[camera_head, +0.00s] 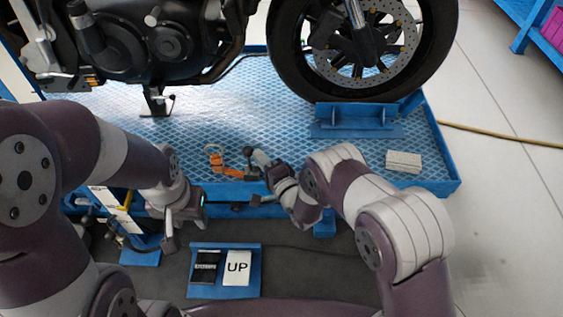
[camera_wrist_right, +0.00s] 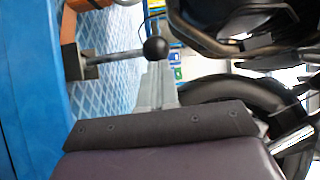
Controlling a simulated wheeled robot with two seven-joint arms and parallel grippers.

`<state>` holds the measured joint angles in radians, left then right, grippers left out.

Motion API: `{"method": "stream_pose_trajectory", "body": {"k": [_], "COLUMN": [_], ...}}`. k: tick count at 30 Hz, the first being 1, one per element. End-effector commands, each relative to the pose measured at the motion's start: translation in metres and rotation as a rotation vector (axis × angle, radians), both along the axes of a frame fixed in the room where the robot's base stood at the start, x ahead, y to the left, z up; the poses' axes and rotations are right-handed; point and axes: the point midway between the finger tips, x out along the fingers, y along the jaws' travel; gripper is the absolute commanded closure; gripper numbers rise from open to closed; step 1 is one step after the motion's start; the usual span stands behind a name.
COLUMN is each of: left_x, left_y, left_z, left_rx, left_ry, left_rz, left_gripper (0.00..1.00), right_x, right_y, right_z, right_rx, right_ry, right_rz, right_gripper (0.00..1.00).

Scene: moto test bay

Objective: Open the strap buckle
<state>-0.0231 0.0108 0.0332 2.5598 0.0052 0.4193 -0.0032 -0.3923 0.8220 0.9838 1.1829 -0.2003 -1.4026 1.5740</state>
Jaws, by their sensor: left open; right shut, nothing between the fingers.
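An orange strap (camera_head: 230,172) lies on the blue tread platform near its front edge, with a hook-like end at its left. The buckle (camera_head: 251,175) is a small dark part at the strap's right end. In the right wrist view, the strap (camera_wrist_right: 68,22) meets the buckle (camera_wrist_right: 80,65), from which a metal lever with a black ball knob (camera_wrist_right: 156,48) sticks out. My right gripper (camera_head: 254,158) is shut and empty, close beside the buckle; its grey fingers (camera_wrist_right: 158,88) appear just below the knob. Contact cannot be told. My left gripper (camera_head: 169,232) is open, low in front of the platform, away from the strap.
A motorcycle front wheel (camera_head: 290,50) stands in a blue chock (camera_head: 355,122) behind the strap. A pale block (camera_head: 403,161) lies at the platform's right. A yellow cable (camera_head: 500,134) crosses the floor at right.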

Motion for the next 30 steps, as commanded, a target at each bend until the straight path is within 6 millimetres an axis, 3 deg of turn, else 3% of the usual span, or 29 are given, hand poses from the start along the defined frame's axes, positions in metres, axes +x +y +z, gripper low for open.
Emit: {"method": "stream_pose_trajectory", "body": {"k": [12, 30], "left_x": [0.000, 0.000], "left_y": [0.000, 0.000], "left_z": [0.012, 0.012], "left_rx": [0.000, 0.000], "left_ry": [0.000, 0.000], "left_rz": [0.000, 0.000], "left_gripper": [0.57, 0.57], "right_x": [0.000, 0.000], "right_y": [0.017, 0.019], "right_z": [0.005, 0.005], "right_rx": [-0.059, -0.058], "right_ry": [-0.002, 0.000], "right_rz": [0.000, 0.000], "right_gripper": [1.00, 1.00]}}
